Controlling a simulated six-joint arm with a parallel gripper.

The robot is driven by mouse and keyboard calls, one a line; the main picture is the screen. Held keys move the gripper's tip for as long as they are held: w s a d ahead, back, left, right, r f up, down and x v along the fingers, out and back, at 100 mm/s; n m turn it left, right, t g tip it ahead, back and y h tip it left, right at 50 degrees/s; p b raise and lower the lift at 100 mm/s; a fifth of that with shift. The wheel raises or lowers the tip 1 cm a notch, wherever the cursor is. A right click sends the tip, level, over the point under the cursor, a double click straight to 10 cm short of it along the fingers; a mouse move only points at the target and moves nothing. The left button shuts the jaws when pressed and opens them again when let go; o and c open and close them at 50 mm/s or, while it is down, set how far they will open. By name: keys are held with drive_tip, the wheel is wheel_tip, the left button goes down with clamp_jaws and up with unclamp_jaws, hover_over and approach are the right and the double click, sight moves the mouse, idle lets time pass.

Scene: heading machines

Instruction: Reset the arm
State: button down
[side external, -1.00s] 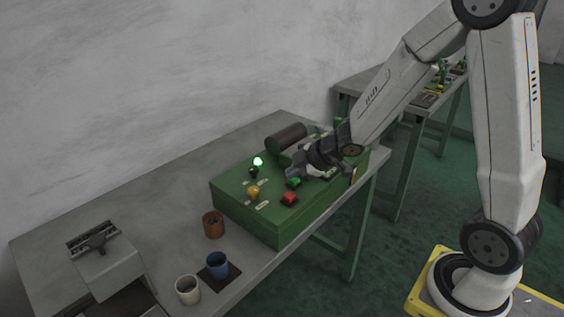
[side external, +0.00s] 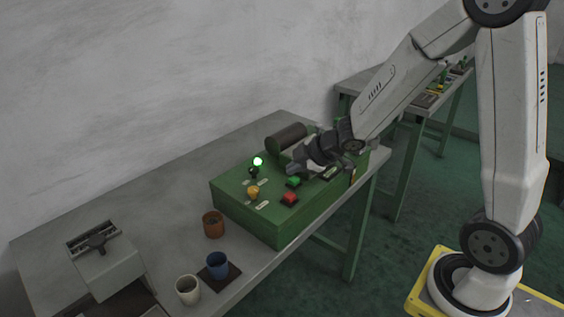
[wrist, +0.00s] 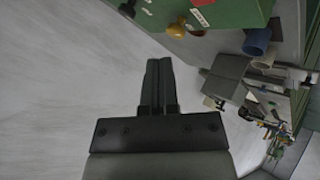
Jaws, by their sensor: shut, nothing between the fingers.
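My gripper (side external: 293,168) is shut and empty, just above the top of the green machine box (side external: 244,212) in the side external view. In the wrist view its two dark fingers (wrist: 158,66) lie together. The box carries a green button (side external: 293,181), a red button (side external: 289,198), a yellow knob (side external: 253,192) and a lit green lamp (side external: 258,161). My gripper is apart from the green button, behind it and above it. A dark cylinder (side external: 287,138) lies at the back of the box. Part of the box top is hidden behind my gripper and wrist.
On the grey table (side external: 150,218), a brown cup (side external: 213,224), a blue cup (side external: 218,265) on a dark mat and a white cup (side external: 188,289) stand left of the box. A grey machine (side external: 106,268) is at the far left. A second table (side external: 352,87) stands behind.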

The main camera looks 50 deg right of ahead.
drive_tip(key=s+a+f+m+g+h, duration=0.1)
drive_tip(key=s+a+m+g, duration=0.1)
drive_tip(key=s+m, duration=0.3)
drive_tip(key=s+a+f+m+g, duration=0.2)
drive_tip(key=s+m, duration=0.4)
drive_tip(key=s, duration=0.3)
drive_tip(key=shift+a+g+h, duration=0.4)
drive_tip(key=shift+a+g, duration=0.05)
drive_tip(key=shift+g, duration=0.75)
